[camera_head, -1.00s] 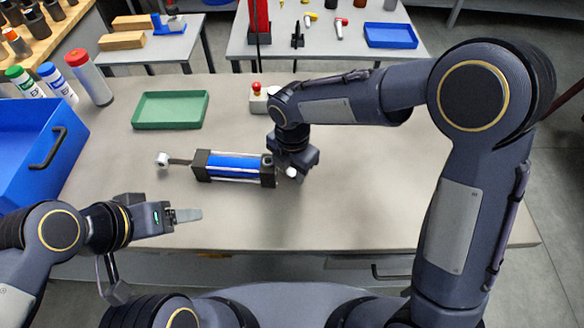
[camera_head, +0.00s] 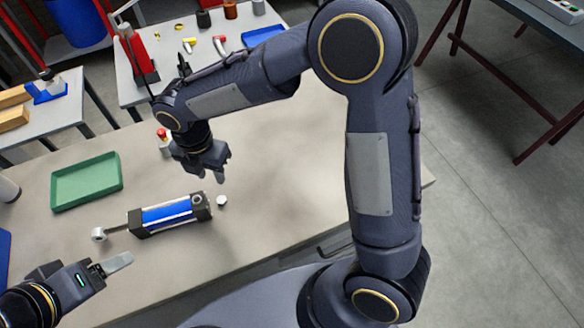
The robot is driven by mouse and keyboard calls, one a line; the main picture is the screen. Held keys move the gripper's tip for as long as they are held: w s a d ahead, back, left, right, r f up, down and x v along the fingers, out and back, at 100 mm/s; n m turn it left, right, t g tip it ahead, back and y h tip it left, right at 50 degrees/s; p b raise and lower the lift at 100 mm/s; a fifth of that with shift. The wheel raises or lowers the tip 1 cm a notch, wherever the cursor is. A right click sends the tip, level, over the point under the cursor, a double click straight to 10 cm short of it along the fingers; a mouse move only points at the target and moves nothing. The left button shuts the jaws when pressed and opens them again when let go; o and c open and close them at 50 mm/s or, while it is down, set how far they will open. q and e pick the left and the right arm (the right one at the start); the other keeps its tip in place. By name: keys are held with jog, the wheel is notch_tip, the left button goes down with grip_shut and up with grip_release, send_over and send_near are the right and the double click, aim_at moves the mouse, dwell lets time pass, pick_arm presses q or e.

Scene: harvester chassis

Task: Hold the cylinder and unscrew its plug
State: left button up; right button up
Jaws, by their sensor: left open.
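The blue cylinder (camera_head: 165,217) with black end blocks lies on its side on the workbench, its rod and eye (camera_head: 99,233) pointing left. A small white plug (camera_head: 222,200) is on the bench just right of the cylinder's right end block, apart from it. A round port shows on that block. My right gripper (camera_head: 210,175) hangs above and behind the plug, its fingers pointing down and apart, with nothing seen between them. My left gripper (camera_head: 115,264) is open and empty, in front of and below the cylinder in the picture, not touching it.
A green tray (camera_head: 87,181) sits on the bench behind the cylinder. A red-topped button box (camera_head: 164,142) stands near the back edge. The bench right of the plug is clear. A second table (camera_head: 130,92) with tools stands beyond.

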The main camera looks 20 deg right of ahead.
jog(key=s+d+r+m+t+y, duration=0.1)
jog(key=s+d+r+m, duration=0.25)
jog(key=d+m, duration=0.3)
jog(key=s+d+r+m+t+y, duration=0.1)
jog(key=s+d+r+m, duration=0.1)
jog(key=d+r+m, duration=0.4)
jog(key=s+d+m+t+y, duration=0.1)
jog(key=s+d+m, duration=0.3)
jog(key=s+m, duration=0.2)
jog(key=s+d+m+t, duration=0.2)
jog(key=s+d+m, duration=0.2)
jog(key=m, duration=0.7)
jog(key=shift+s+f+t+y, duration=0.2)
jog(key=shift+s+t+y, duration=0.15)
jog(key=shift+s, duration=0.85)
